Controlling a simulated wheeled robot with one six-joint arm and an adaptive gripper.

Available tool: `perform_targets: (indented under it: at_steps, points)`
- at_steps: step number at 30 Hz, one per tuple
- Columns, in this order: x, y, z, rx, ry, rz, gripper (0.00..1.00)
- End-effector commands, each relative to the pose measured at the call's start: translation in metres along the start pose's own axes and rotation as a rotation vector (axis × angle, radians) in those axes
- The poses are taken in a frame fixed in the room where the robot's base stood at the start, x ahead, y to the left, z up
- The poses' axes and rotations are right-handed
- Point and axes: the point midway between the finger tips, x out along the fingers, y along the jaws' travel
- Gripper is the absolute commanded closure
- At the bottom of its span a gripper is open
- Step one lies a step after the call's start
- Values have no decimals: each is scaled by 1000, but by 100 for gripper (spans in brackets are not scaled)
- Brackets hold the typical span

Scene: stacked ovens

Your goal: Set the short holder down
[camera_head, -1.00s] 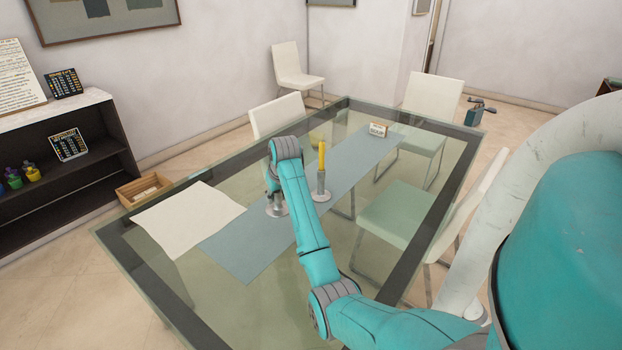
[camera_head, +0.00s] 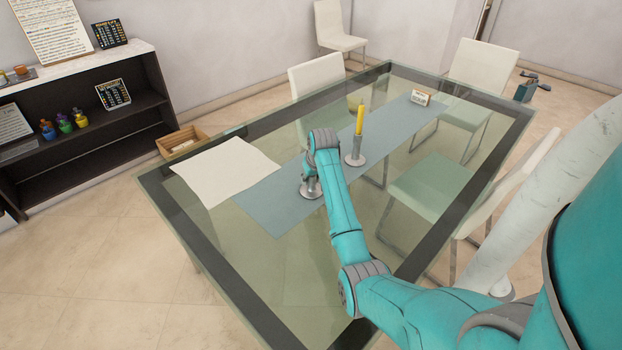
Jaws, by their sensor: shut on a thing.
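The short holder (camera_head: 311,191), grey with a round base, stands upright at the blue-grey runner (camera_head: 265,207) on the glass table. My gripper (camera_head: 311,180) is around its upper part and shut on it, pointing down; my wrist hides most of the fingers and the holder's top. I cannot tell whether its base touches the runner. A taller grey holder (camera_head: 356,151) with a yellow candle (camera_head: 360,120) stands upright on the runner to the right and farther back, apart from my gripper.
A white cloth or sheet (camera_head: 225,170) lies left of the runner. A small white sign (camera_head: 421,97) stands at the runner's far end. White chairs (camera_head: 318,76) surround the glass table (camera_head: 290,270). A wooden box (camera_head: 181,141) and a dark shelf (camera_head: 85,150) are at left.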

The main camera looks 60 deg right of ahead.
Motion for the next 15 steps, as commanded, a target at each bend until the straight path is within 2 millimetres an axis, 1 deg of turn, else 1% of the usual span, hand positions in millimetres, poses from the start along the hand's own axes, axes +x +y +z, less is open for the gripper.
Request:
perform_targets:
  at_steps: [5,6,8,9,15]
  points:
    - [1,0,0,0,0,0,100]
    - [2,0,1,0,0,0,62]
    - [2,0,1,0,0,0,47]
    - [2,0,1,0,0,0,42]
    - [2,0,1,0,0,0,42]
